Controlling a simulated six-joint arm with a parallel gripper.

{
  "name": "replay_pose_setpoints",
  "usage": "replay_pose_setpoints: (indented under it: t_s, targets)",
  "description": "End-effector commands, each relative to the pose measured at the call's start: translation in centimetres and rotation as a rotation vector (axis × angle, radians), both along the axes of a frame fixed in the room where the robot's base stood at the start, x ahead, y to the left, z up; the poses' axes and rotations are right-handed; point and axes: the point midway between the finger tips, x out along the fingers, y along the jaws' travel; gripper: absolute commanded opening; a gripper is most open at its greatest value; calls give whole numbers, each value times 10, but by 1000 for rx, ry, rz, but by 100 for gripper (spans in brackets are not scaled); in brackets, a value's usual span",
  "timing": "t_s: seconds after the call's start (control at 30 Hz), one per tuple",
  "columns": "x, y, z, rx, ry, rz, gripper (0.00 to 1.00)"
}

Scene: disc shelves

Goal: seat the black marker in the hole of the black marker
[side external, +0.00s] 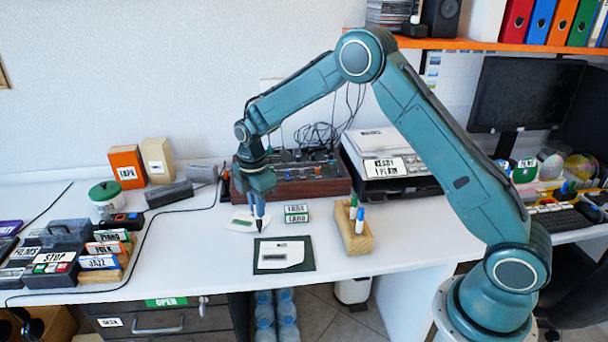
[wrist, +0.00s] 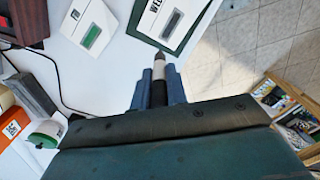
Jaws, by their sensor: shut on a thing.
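My gripper (side external: 258,208) is shut on the black marker (side external: 259,226), which points tip down above the white table near a white card. In the wrist view the marker (wrist: 159,72) has a dark tip and a white and black body, between the two blue fingers of my gripper (wrist: 159,88). A wooden marker block (side external: 348,238) stands to the right of the gripper, holding a green marker (side external: 353,207) and a blue-capped marker (side external: 360,220) upright. The hole for the black marker cannot be made out. The block is not visible in the wrist view.
A dark green board with a white label (side external: 284,256) lies at the table's front edge. A mixer (side external: 300,183) is behind. Boxes and cassette racks (side external: 100,262) fill the left. Table between board and racks is mostly clear.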

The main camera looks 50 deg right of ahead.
Motion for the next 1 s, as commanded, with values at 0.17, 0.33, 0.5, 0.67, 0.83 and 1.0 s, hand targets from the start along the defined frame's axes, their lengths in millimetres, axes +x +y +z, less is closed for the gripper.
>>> replay_pose_setpoints:
  t_s: [0.17, 0.33, 0.5, 0.67, 0.83, 1.0]
  targets:
    - [-2, -33, 13, 0, -2, -6, 0]
    - [-10, -82, 32, 0, -3, -9, 0]
    - [-26, -139, 56, 0, -3, -9, 0]
    - [-48, -189, 77, 0, -2, -9, 0]
    - [-75, -234, 97, 0, -2, -7, 0]
    - [-96, -263, 111, 0, -1, -4, 0]
